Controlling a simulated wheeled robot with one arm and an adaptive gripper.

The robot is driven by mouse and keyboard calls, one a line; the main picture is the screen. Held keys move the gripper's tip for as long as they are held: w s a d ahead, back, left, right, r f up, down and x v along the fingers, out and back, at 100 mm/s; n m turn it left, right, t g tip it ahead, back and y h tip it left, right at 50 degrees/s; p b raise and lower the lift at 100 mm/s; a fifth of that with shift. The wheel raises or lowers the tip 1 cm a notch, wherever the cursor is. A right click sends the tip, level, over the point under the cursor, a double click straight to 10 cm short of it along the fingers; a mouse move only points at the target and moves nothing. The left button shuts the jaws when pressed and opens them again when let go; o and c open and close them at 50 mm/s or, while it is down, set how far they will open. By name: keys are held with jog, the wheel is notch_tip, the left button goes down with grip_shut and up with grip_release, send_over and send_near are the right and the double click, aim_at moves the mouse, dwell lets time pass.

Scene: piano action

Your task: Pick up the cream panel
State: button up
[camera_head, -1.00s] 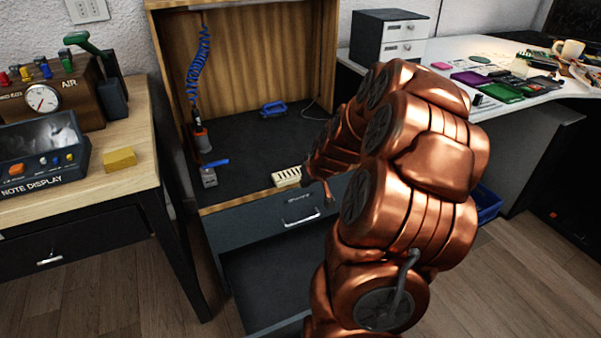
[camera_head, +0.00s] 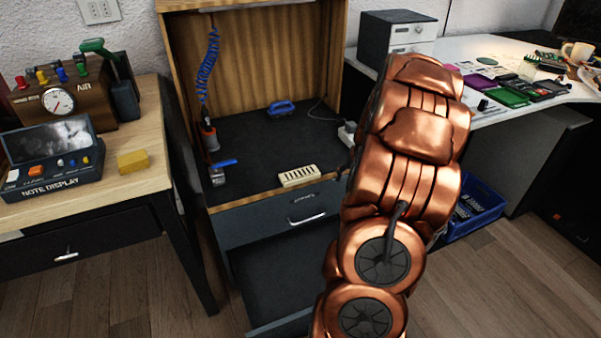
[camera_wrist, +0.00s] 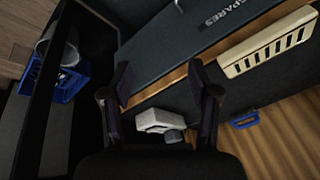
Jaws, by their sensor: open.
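The cream panel (camera_head: 299,176) is a small flat piece with a row of dark slots. It lies on the dark work surface at its front edge, above the drawer. In the wrist view the cream panel (camera_wrist: 268,42) is at the upper right, to the right of my fingers and apart from them. My gripper (camera_wrist: 164,84) is open and empty, its two dark fingers spread over the edge of the bench. In the head view my copper arm hides most of the gripper, to the right of the panel.
The drawer (camera_head: 270,208) below the work surface has a metal handle. A blue-handled tool (camera_head: 281,108) and a white block (camera_head: 348,133) stand farther back on the surface. A blue crate (camera_head: 477,208) is on the floor at right. A yellow block (camera_head: 132,161) lies on the left table.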

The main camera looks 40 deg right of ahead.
jog(key=o, duration=0.4)
jog(key=d+m, duration=0.1)
jog(key=w+d+r+m+p, duration=0.1)
jog(key=w+d+m+y, duration=0.1)
jog(key=m, duration=0.1)
jog(key=shift+d+r+g+p, duration=0.25)
jog(key=shift+d+g+p, duration=0.05)
jog(key=shift+g+p, duration=0.1)
jog(key=m+g+y+p, duration=0.1)
jog(key=m+y+p, duration=0.3)
jog(key=m, duration=0.2)
send_near(300, 173)
jog(key=shift+d+f, duration=0.75)
jog(key=shift+w+a+y, duration=0.3)
jog(key=shift+a+y, duration=0.2)
jog(key=shift+b+x, duration=0.45)
jog(key=shift+x, duration=3.45)
